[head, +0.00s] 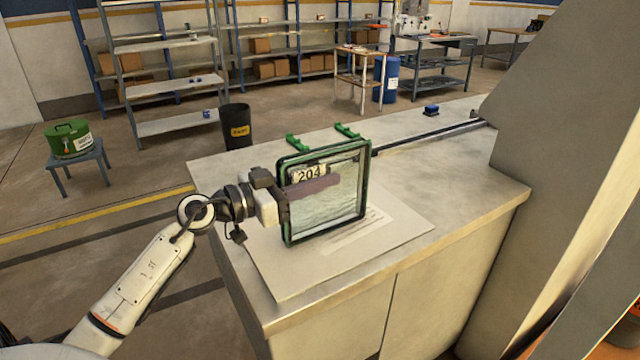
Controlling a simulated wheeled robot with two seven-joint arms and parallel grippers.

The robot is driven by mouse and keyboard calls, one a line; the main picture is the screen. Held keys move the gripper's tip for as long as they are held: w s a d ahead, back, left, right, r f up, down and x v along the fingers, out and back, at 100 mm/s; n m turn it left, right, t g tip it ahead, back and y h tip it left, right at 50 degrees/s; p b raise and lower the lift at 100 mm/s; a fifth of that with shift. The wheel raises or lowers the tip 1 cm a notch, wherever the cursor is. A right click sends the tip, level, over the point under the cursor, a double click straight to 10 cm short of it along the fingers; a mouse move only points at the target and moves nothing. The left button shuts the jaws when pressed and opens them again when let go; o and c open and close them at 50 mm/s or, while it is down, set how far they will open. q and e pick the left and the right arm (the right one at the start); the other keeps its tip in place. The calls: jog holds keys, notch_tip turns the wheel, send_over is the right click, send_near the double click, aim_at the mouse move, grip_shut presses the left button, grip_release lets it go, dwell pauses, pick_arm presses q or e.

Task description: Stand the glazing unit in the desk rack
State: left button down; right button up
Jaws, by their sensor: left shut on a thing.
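The glazing unit (345,210) is a square glass pane with a dark green-black edge and a "204" label (309,175). It is upright over the near end of the desk. My left gripper (310,190) comes in from the left and is shut on its left side, with one finger across the front face. Two green prongs (297,142) of what looks like the desk rack show behind the unit's top edge. The rest of the rack is hidden. I cannot tell whether the unit's bottom edge touches the surface or a slot. My right gripper is out of view.
A pale board (400,222) with printed lines lies under the unit on the desk (490,185). A dark rail (430,136) runs behind it, near a small blue item (431,110). A large grey panel (570,110) rises at the right.

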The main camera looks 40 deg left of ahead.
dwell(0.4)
pick_arm(q)
jog(key=c, duration=1.7)
grip_release()
jog(key=shift+f, duration=0.2)
jog(key=shift+c, duration=0.2)
jog(key=shift+o, duration=0.6)
jog(key=shift+s+r, duration=0.1)
